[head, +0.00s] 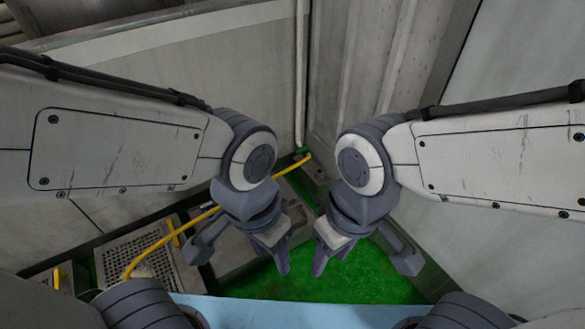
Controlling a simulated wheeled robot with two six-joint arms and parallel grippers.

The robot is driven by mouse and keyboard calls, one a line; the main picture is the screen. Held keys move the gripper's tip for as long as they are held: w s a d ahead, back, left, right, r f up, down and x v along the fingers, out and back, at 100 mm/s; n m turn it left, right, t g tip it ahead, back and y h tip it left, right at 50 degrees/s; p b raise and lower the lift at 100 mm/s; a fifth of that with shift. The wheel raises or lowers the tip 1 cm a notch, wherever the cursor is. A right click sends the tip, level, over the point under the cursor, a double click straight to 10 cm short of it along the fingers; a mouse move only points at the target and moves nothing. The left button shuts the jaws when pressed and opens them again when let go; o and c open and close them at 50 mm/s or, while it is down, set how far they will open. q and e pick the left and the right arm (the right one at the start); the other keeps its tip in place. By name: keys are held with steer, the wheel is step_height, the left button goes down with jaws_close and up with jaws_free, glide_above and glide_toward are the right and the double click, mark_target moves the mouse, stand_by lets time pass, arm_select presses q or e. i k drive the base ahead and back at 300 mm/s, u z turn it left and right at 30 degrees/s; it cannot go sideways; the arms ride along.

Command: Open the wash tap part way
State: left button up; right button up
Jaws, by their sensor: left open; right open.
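I cannot make out a wash tap with certainty. A yellow pipe or hose (196,220) runs from the lower left up to the back corner, partly hidden behind my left arm and gripper. A small yellow upright piece (173,234), perhaps a handle, stands beside it over the grating. My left gripper (281,262) is open and empty near the middle, pointing down, to the right of the upright piece. My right gripper (320,262) is open and empty just right of it, also pointing down. Neither visibly touches the pipe.
A metal grating (140,250) lies at the lower left. A grey box-like unit (240,252) stands behind my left gripper. The green floor (365,272) shows below my grippers. A light blue surface (290,312) crosses the bottom. Pale walls (225,75) close in the back and sides.

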mark_target(306, 148)
steer(key=z, duration=1.1)
steer(key=i, duration=1.4)
steer(key=u, duration=0.95)
steer(key=i, duration=0.55)
steer(key=u, duration=0.7)
